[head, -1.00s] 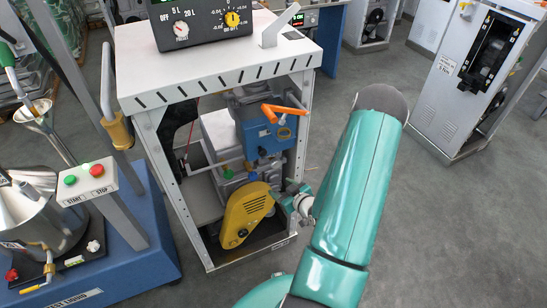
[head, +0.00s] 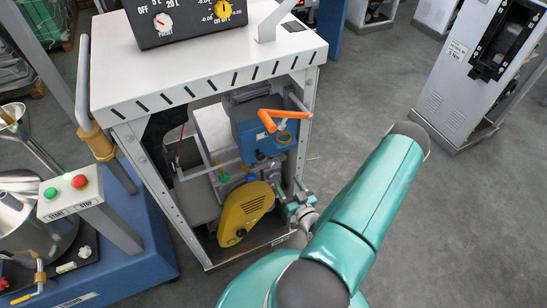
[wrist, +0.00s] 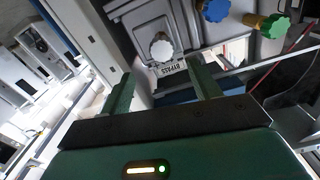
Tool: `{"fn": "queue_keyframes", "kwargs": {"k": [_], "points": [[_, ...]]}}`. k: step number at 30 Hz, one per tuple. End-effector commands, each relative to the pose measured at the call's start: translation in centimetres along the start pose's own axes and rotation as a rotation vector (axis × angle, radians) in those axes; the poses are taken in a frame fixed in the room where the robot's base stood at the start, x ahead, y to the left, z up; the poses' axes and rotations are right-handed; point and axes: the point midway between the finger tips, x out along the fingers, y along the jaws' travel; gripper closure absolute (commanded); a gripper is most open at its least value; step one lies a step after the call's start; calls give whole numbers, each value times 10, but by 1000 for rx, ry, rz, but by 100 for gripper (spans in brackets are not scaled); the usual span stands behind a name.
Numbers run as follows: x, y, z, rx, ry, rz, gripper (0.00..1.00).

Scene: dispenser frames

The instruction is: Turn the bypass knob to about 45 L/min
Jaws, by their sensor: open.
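In the wrist view, the white bypass knob (wrist: 162,48) sits on a grey housing above a label reading BYPASS. My gripper (wrist: 160,67) is open, with its two fingers apart below the knob on either side of it. Nothing is between the fingers; I cannot tell how far off the knob is. In the head view, my gripper (head: 293,197) is at the right side of the dispenser frame (head: 140,155), close to the yellow cover (head: 246,214). The bypass knob cannot be made out in the head view. No flow scale is readable.
A blue knob (wrist: 213,10) and a green knob (wrist: 275,26) are right of the bypass knob. An orange handle (head: 280,118) stands above my gripper on the blue pump body (head: 258,140). Open floor (head: 420,230) lies to the right.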

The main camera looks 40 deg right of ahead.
Motion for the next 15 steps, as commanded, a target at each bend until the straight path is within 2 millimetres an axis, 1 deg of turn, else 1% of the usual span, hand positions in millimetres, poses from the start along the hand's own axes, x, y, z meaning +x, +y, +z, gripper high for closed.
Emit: {"fn": "queue_keyframes", "kwargs": {"k": [5, 15], "points": [[29, -2, 0, -1, 2, -4, 38], [96, 0, -1, 0, 1, -4, 38]]}}
